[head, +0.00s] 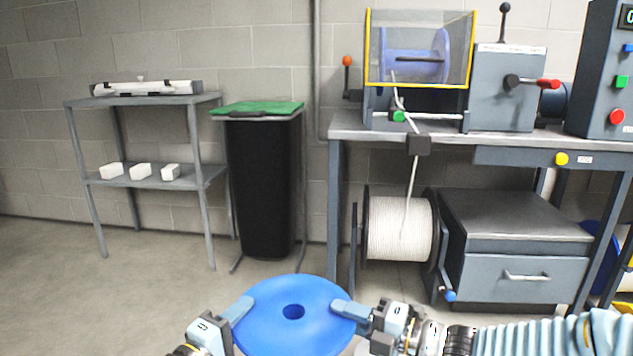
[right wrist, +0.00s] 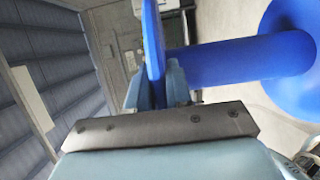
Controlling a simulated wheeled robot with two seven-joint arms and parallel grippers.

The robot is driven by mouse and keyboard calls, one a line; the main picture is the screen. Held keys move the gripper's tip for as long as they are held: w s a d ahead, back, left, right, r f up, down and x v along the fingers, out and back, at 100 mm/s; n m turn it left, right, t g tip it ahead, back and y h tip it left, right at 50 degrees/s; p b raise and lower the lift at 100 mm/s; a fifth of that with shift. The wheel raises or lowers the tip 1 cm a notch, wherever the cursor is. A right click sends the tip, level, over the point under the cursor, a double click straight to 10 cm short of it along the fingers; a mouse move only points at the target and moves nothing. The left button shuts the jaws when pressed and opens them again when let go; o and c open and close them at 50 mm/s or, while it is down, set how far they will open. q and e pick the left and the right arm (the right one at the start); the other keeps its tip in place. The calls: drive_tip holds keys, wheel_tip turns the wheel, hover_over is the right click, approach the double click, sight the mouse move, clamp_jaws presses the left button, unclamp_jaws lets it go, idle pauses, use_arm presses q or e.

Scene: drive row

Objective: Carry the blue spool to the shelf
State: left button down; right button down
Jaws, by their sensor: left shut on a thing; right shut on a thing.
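The blue spool (head: 268,325) is at the bottom middle of the head view, its round flange with a dark centre hole facing up. My left gripper (head: 242,306) is shut on the flange's left edge. My right gripper (head: 346,309) is shut on its right edge. In the right wrist view, the fingers (right wrist: 155,85) clamp one flange, and the spool's core (right wrist: 245,60) runs to the other flange. The grey metal shelf (head: 207,181) stands at the left against the wall, apart from the spool. The spool's lower part is out of the head view.
The shelf's top carries a long white-grey device (head: 150,88); its lower board carries white blocks (head: 141,170). A black bin (head: 265,190) with a green lid stands right of it. A workbench (head: 350,129) with a winding machine and white cable reel (head: 398,228) fills the right. Floor before the shelf is clear.

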use_arm(q)
drive_tip(key=shift+a, duration=0.15)
use_arm(e)
drive_tip(key=shift+w+d, duration=0.1)
